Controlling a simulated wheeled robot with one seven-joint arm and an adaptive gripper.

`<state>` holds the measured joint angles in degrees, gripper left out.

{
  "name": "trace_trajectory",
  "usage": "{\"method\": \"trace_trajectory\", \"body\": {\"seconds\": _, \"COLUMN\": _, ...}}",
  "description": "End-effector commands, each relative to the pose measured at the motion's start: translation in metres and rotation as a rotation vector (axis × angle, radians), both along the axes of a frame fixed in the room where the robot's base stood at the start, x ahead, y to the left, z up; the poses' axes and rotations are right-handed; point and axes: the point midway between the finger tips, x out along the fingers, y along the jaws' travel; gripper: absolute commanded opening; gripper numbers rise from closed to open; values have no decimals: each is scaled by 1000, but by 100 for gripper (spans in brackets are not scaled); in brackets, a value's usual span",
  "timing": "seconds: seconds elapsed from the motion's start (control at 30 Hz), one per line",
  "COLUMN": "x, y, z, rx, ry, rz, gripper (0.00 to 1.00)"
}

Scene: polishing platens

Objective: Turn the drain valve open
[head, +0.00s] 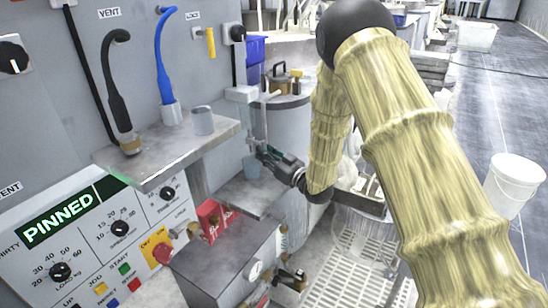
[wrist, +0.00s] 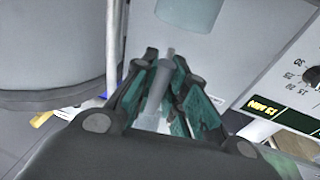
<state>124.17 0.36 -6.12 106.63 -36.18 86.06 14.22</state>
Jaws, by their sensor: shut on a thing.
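My gripper (head: 265,153) reaches in from the right, below a grey upright fitting (head: 243,95) on the wall unit. In the wrist view my gripper (wrist: 165,62) has its dark and teal fingers closed around a slim grey rod-like handle (wrist: 157,92). The handle runs lengthwise between the fingers, and its tip shows past them. It appears to be the drain valve's handle, but the valve body and how far it is turned cannot be made out.
A grey box with a gauge (head: 225,262) stands below my gripper. A shelf (head: 170,158) with hoses juts out at the left above a control panel (head: 95,245). A grey drum (head: 285,125) is close behind. A white bucket (head: 514,185) stands on the floor at right.

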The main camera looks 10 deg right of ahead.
Motion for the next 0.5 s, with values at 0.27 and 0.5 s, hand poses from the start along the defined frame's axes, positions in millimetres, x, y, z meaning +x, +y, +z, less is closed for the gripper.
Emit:
{"method": "trace_trajectory", "body": {"seconds": 0.27, "x": 2, "y": -2, "z": 1, "rx": -32, "ry": -34, "rz": -3, "gripper": 0}}
{"method": "trace_trajectory", "body": {"seconds": 0.5, "x": 2, "y": -3, "z": 2, "rx": -32, "ry": -35, "rz": -3, "gripper": 0}}
